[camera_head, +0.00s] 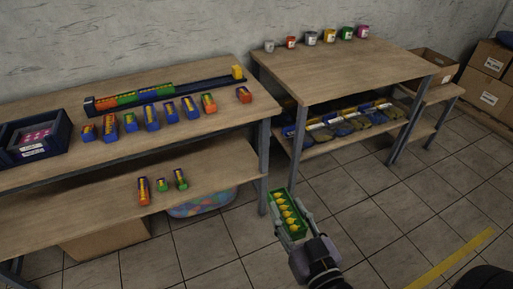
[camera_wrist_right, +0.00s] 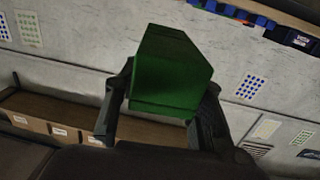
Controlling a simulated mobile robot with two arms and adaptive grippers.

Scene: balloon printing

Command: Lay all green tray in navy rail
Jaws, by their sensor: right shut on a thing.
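My right gripper (camera_head: 299,237) is shut on a green tray (camera_head: 289,213) with yellow pieces in it, held over the floor in front of the tables. In the right wrist view the held tray (camera_wrist_right: 172,70) shows its plain green side between the fingers. The navy rail (camera_head: 212,84) lies along the back of the left table, with orange, green and blue trays in its left part and a yellow block at its right end. A green tray (camera_head: 181,180) and a small green one (camera_head: 161,185) are on the lower shelf beside an orange tray. My left gripper is out of view.
Several blue and orange trays (camera_head: 152,118) stand in a row before the rail. A dark bin (camera_head: 37,140) stands at the left. The right table (camera_head: 345,68) holds several small cans at its back; its lower shelf is full of items. Open tiled floor lies in front.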

